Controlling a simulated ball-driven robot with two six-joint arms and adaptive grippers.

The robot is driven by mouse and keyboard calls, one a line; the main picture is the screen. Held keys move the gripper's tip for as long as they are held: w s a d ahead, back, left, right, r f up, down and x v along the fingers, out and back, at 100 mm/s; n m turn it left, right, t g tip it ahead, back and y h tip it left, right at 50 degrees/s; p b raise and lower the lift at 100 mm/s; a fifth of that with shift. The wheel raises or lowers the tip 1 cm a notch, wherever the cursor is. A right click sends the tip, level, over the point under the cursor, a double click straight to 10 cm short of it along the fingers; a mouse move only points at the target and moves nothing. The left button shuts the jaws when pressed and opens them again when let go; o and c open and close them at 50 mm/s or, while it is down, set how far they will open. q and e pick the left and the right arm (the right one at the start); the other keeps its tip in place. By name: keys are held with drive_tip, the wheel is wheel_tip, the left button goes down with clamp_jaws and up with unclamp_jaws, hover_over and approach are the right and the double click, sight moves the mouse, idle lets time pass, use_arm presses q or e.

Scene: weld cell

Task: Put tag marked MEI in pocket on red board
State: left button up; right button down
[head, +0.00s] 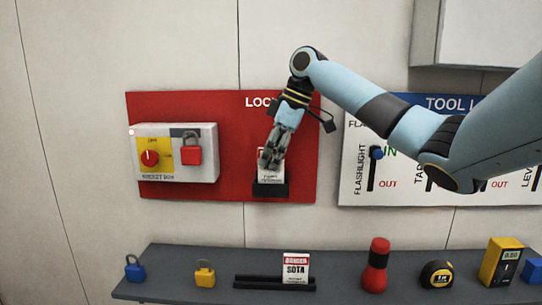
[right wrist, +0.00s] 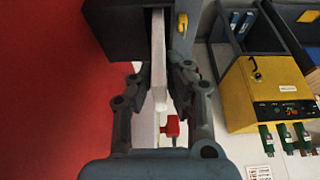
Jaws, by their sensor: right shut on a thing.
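My right gripper (head: 270,160) is shut on a white tag (head: 271,179) in front of the red board (head: 225,191). The lettering on the held tag is too small to read, so I cannot tell its name. The black pocket (head: 271,190) is at the tag's lower end. In the right wrist view the tag (right wrist: 159,60) shows edge-on between the fingers, beside the dark pocket (right wrist: 115,30). I cannot tell whether its end is inside. Another tag, marked SOTA (head: 296,268), stands in the black rack (head: 255,283) on the shelf. My left gripper is not in view.
A white switch box (head: 205,170) with a red padlock (head: 191,153) is on the board, left of the pocket. The grey shelf (head: 220,262) below holds a blue padlock (head: 135,269), yellow padlock (head: 204,274), red flashlight (head: 376,268) and tape measure (head: 437,274). The tool board (head: 353,125) is right.

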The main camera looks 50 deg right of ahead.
drive_tip(key=shift+f, duration=0.7)
drive_tip(key=c, duration=1.4)
unclamp_jaws()
drive_tip(key=shift+f, duration=0.1)
drive_tip(key=shift+o, duration=0.2)
drive_tip(key=b+v, duration=0.2)
drive_tip(key=v, duration=1)
